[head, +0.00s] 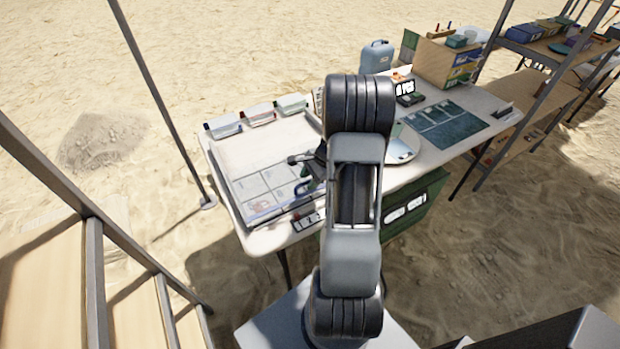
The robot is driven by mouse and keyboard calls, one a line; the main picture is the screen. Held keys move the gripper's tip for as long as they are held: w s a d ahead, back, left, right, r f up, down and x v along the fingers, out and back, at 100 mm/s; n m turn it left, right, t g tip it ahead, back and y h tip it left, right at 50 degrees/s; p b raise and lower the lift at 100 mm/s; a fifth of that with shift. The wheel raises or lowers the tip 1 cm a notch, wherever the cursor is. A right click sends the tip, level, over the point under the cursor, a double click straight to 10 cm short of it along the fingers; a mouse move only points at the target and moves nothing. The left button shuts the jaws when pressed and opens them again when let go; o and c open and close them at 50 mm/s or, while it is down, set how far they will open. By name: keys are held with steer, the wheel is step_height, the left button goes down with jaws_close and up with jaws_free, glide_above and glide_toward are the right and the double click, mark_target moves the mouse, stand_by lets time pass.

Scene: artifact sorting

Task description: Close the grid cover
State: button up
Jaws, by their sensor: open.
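The grid (268,192) is a shallow tray with pale rectangular compartments on the left part of the white table. A pale flat panel (255,150), which looks like the grid cover, rises along the tray's far side; its exact tilt is hard to tell. My gripper (297,172) is open at the tray's right side, partly hidden by my arm. A small blue piece shows by its fingers; I cannot tell whether it is a handle or whether they touch.
Three small boxes (257,116) line the table's back edge. A round mirror-like dish (402,145), a dark green mat (440,127) and a blue canister (376,57) are to the right. A green crate (412,207) stands below the table. A tent pole (160,105) rises at left.

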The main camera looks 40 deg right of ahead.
jaws_close()
stand_by(0.3)
steer(key=shift+s, duration=0.1)
steer(key=shift+s+a, duration=0.1)
steer(key=shift+s, duration=0.4)
jaws_free()
steer(key=shift+s, duration=0.1)
steer(key=v, duration=1.4)
steer(key=shift+f, duration=0.1)
